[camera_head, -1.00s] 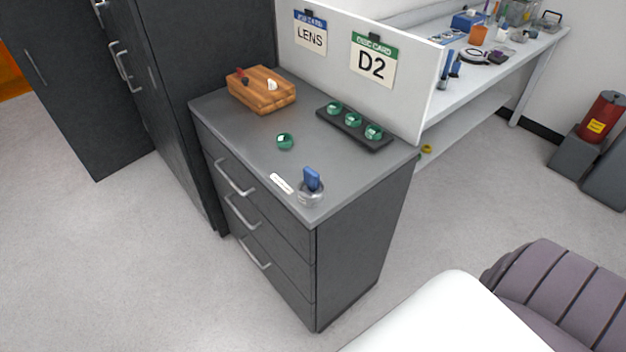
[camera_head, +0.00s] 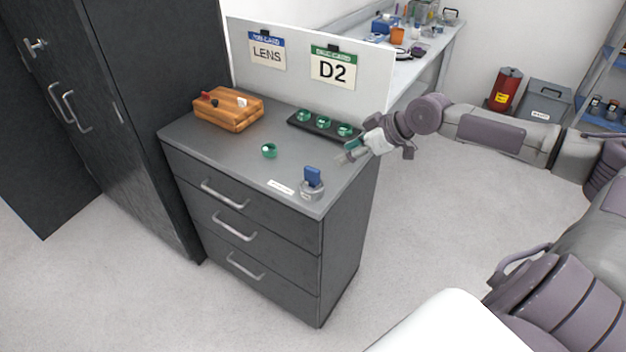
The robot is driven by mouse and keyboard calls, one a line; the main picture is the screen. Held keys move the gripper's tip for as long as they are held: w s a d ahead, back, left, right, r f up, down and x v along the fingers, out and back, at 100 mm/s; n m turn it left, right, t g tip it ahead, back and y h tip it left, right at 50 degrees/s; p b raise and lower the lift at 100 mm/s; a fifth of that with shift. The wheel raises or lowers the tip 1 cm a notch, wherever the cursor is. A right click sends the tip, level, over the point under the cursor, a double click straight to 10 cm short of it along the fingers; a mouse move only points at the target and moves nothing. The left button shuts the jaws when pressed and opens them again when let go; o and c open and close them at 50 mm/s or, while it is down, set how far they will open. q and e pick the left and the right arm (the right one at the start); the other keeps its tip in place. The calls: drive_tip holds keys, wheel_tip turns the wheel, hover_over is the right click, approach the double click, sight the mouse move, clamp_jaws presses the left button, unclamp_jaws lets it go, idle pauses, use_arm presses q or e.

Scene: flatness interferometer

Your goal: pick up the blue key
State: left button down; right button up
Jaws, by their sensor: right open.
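The blue key (camera_head: 313,176) stands upright in a round grey metal holder (camera_head: 311,192) near the front right corner of the cabinet top. My right gripper (camera_head: 345,157) is open and empty. It is up and to the right of the key in the picture, over the right edge of the cabinet top and apart from the key. My left gripper is not in view.
A white label (camera_head: 281,187) lies left of the holder. A green ball-like piece (camera_head: 269,150) sits mid-top. A black tray (camera_head: 298,126) with green pieces and a wooden block (camera_head: 229,108) stand behind, before a white panel (camera_head: 375,75). The front left of the top is clear.

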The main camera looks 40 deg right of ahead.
sight(314, 169)
drive_tip(key=p+x, duration=0.2)
drive_tip(key=x, duration=0.5)
drive_tip(key=shift+w+a+f, duration=0.15)
drive_tip(key=shift+w+a, duration=0.15)
drive_tip(key=shift+w+a+f, duration=0.1)
drive_tip(key=shift+w+f, duration=0.05)
drive_tip(key=shift+w+a+f, duration=0.1)
drive_tip(key=shift+w+f, duration=0.05)
drive_tip(key=p+x, duration=0.2)
drive_tip(key=x, duration=0.2)
drive_tip(key=shift+w+a+f, duration=0.1)
drive_tip(key=shift+f, duration=0.1)
drive_tip(key=shift+w+f, duration=0.15)
drive_tip(key=shift+f, duration=0.1)
clamp_jaws()
